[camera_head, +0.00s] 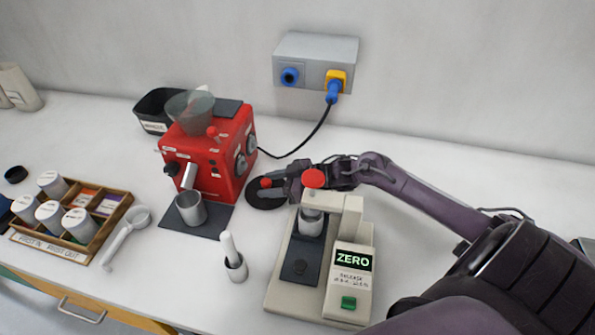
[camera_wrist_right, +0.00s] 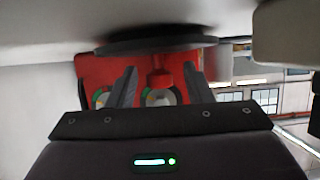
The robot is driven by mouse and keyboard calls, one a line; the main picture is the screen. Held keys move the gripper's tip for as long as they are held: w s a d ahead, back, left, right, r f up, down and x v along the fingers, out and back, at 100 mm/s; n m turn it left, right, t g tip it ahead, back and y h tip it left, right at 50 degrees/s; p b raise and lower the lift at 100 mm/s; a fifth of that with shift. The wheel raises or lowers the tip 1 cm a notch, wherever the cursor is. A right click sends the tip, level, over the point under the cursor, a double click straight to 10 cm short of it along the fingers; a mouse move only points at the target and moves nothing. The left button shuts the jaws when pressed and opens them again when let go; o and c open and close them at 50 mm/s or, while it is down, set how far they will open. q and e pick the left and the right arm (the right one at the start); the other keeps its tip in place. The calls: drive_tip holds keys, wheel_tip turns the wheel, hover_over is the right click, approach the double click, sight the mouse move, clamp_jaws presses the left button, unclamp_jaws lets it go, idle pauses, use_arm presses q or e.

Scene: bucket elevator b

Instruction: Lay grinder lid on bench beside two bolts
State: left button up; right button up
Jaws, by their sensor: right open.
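The grinder lid (camera_head: 262,199) is a dark round disc with a red knob (camera_head: 266,183), just right of the red grinder (camera_head: 222,150). It looks to be on or very near the bench (camera_head: 185,280). My right gripper (camera_head: 277,186) is at the lid, with its fingers pointing left. In the right wrist view, the dark disc (camera_wrist_right: 155,39) spans the top and the red knob (camera_wrist_right: 160,78) shows between the spread fingers, with gaps on both sides. The grinder's clear hopper (camera_head: 190,108) is uncovered. I cannot make out the two bolts. My left gripper is out of view.
A press-like scale (camera_head: 352,270) reading ZERO stands close below my right forearm. A cable runs behind the lid to the wall box (camera_head: 315,58).

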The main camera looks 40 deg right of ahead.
drive_tip(key=v, duration=1.1)
drive_tip(key=shift+w+a+r, duration=0.1)
drive_tip(key=shift+a+r, duration=0.05)
drive_tip(key=shift+r, duration=0.1)
drive_tip(key=shift+r, duration=0.1)
